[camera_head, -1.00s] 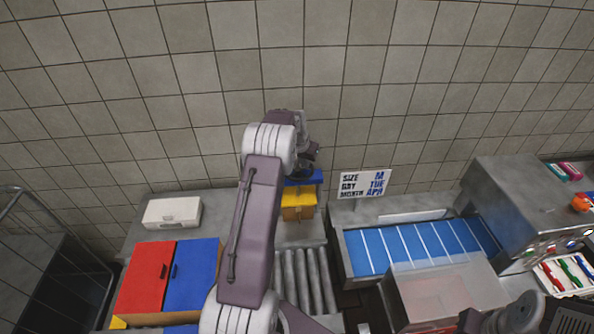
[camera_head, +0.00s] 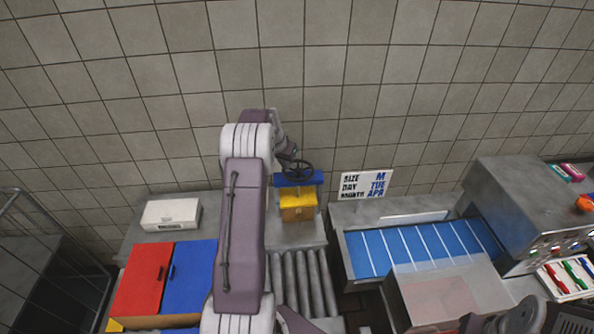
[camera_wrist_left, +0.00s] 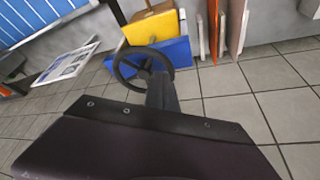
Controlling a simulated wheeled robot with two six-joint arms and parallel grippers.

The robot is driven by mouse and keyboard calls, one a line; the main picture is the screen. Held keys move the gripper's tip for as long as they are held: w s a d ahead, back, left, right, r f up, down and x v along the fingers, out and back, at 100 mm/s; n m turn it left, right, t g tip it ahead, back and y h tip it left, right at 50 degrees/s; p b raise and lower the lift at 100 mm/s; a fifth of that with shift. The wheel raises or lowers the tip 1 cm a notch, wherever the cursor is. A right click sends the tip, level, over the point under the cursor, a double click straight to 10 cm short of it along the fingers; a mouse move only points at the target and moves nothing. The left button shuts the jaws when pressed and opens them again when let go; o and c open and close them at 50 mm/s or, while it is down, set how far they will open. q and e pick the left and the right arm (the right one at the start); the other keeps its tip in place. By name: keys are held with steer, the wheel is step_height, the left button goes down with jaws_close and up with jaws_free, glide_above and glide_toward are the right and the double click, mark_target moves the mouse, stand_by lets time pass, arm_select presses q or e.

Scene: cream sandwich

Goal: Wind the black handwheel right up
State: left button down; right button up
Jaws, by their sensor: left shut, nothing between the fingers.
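The black handwheel (camera_head: 299,169) sits on top of a blue block above a yellow body (camera_head: 297,197) at the back of the counter. It also shows in the left wrist view (camera_wrist_left: 127,67) as a spoked ring. My left gripper (camera_head: 287,157) is at the left side of the wheel in the head view. In the left wrist view the gripper's dark fingers (camera_wrist_left: 161,90) are together, with the tips at the wheel's rim; whether they touch it I cannot tell. My right gripper does not show; only part of my right arm is at the lower right.
A sign (camera_head: 364,185) stands right of the yellow body. A blue conveyor (camera_head: 420,247) is at the right, rollers (camera_head: 303,283) are in front. Red (camera_head: 144,277) and blue (camera_head: 191,274) lids and a white box (camera_head: 171,213) are at the left.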

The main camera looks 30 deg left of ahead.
mark_target(297, 177)
arm_select(q)
steer(key=shift+f, duration=0.15)
steer(key=shift+f+b, duration=0.95)
steer(key=shift+f, duration=0.15)
steer(key=shift+d, duration=0.15)
steer(key=shift+s+d+b, duration=0.2)
steer(key=shift+d+b, duration=0.3)
steer(key=shift+d, duration=0.45)
steer(key=shift+r, duration=0.1)
steer(key=shift+w+d, duration=0.25)
steer(key=shift+d, duration=0.85)
